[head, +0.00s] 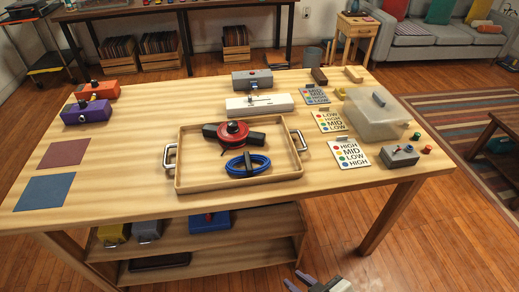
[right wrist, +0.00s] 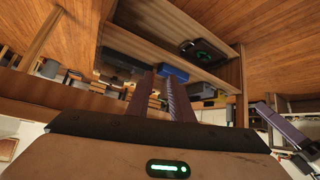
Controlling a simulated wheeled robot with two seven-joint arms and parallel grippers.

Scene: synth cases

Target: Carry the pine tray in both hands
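The pine tray (head: 237,186) lies flat on the wooden table, with a metal handle at its left end (head: 169,157) and another at its right end (head: 299,140). In it are a red reel with black parts (head: 233,132) and a coiled blue cable (head: 240,166). My right gripper (head: 298,279) is low at the bottom edge of the head view, in front of the table and well away from the tray. Its two fingers also show in the right wrist view (right wrist: 159,84), apart and with nothing between them. My left gripper is outside the head view; a dark purplish part at the right of the wrist view may be it.
A grey box (head: 252,79) and white device (head: 259,104) stand behind the tray. Label cards (head: 348,153) and a clear bin (head: 375,113) are to its right. Orange (head: 97,90) and purple (head: 86,112) boxes sit left. A shelf (head: 255,228) is under the table.

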